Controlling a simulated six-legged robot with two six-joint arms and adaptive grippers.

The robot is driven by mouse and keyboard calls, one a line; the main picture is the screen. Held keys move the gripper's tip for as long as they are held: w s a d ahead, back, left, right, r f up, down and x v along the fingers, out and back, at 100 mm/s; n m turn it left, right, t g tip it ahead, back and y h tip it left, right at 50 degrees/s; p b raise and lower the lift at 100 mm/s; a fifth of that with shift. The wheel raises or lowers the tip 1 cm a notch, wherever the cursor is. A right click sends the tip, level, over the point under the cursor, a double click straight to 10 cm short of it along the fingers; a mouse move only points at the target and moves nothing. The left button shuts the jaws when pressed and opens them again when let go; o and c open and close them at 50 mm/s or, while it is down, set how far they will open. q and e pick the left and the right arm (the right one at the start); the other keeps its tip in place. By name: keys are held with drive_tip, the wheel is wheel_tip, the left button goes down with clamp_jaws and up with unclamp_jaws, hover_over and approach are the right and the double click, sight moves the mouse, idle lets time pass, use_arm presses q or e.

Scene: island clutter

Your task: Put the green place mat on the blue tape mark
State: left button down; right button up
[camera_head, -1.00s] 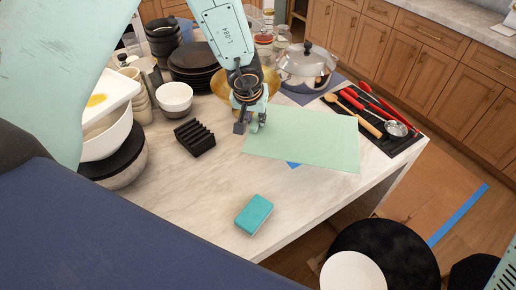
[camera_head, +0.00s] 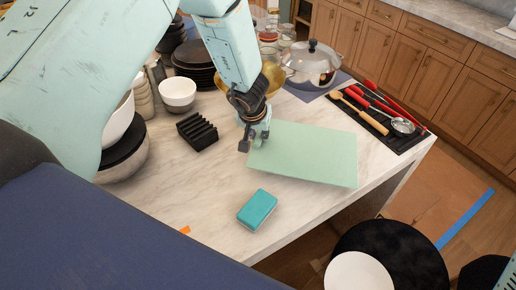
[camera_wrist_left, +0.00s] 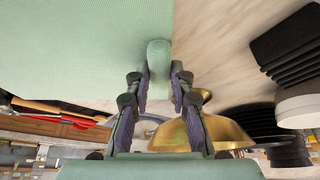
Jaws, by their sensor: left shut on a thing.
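The green place mat (camera_head: 310,155) is a pale green rectangle over the right part of the marble island top. My left gripper (camera_head: 254,138) is shut on its left edge. In the left wrist view, a narrow bit of the mat (camera_wrist_left: 158,62) sits between the fingers of my left gripper (camera_wrist_left: 158,85). The mat looks tilted, but its height above the top is hard to tell. No blue tape shows on the island top now.
A teal sponge (camera_head: 257,209) lies in front of the mat, and a black slotted rack (camera_head: 197,132) to its left. A utensil tray (camera_head: 408,140), a lidded pot (camera_head: 312,66) and a golden bowl (camera_head: 273,77) stand behind. A blue strip (camera_head: 464,219) is on the floor.

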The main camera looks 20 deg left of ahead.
use_arm(q)
drive_tip(key=shift+b+x, duration=0.3)
drive_tip(key=shift+x, duration=0.5)
drive_tip(key=shift+w+f+b, duration=0.1)
drive_tip(key=shift+f+b, duration=0.2)
drive_tip(key=shift+b, duration=0.05)
drive_tip(key=f+b, duration=0.2)
drive_tip(key=shift+s+f+b, duration=0.2)
drive_tip(key=shift+s+b, duration=0.1)
drive_tip(key=shift+w, duration=0.2)
drive_tip(key=c, duration=1.4)
unclamp_jaws()
drive_tip(key=shift+o, duration=1.2)
drive_tip(key=shift+s+r, duration=0.1)
drive_tip(key=shift+s, duration=0.1)
drive_tip(key=shift+w, duration=0.1)
